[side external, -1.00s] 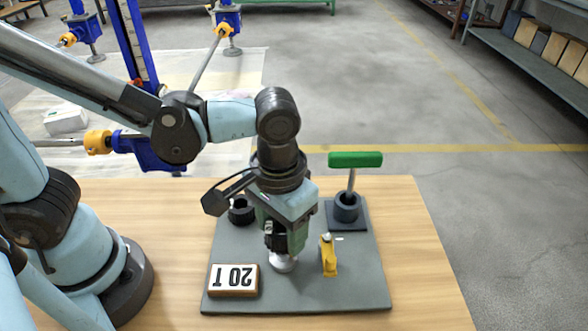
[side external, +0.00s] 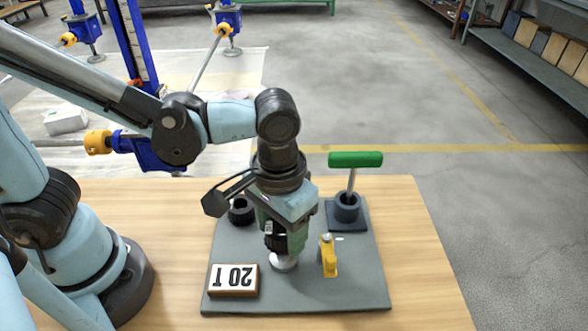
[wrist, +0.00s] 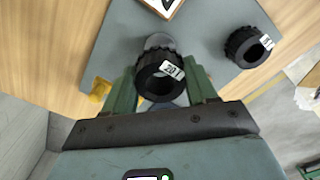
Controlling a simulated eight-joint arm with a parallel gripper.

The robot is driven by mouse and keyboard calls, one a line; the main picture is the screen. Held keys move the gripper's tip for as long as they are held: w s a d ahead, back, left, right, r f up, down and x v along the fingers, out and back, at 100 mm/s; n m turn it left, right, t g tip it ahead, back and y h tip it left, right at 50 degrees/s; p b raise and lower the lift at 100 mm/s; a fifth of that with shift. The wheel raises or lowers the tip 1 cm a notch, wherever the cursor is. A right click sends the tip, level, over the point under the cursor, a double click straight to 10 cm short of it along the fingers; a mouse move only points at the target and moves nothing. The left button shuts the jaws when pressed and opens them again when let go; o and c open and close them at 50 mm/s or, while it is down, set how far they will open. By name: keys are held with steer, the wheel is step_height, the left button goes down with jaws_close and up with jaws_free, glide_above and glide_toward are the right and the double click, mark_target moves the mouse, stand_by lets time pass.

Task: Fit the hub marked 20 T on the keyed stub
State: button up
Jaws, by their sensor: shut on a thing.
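The black ribbed hub tagged 20 T (wrist: 158,78) is between the green fingers of my gripper (wrist: 164,88) in the wrist view. My gripper (side external: 287,243) is shut on it and points down over the plate in the side view. A pale round metal foot (side external: 283,263) shows just below the hub, and also beyond it in the wrist view (wrist: 159,42). I take this to be the stub's base; the stub and its key are hidden. I cannot tell whether the hub is around the stub or above it.
A second black hub (side external: 241,211) with another tag (wrist: 265,42) stands on the grey plate (side external: 340,292). A yellow piece (side external: 328,257) stands right of the foot. A green-handled tool (side external: 355,160) stands in a dark socket (side external: 346,207). The plate's front right is clear.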

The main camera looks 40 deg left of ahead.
steer(key=shift+f, duration=2.15)
steer(key=o, duration=1.4)
steer(key=shift+c, duration=0.2)
step_height(320, 180, up, 12)
steer(key=w+a+t, duration=0.2)
steer(key=a+t, duration=0.1)
steer(key=a, duration=0.6)
steer(key=w+a+f+t, duration=0.1)
steer(key=a+t, duration=0.3)
steer(key=a, duration=0.4)
steer(key=shift+w+a, duration=0.35)
steer(key=shift+w, duration=0.35)
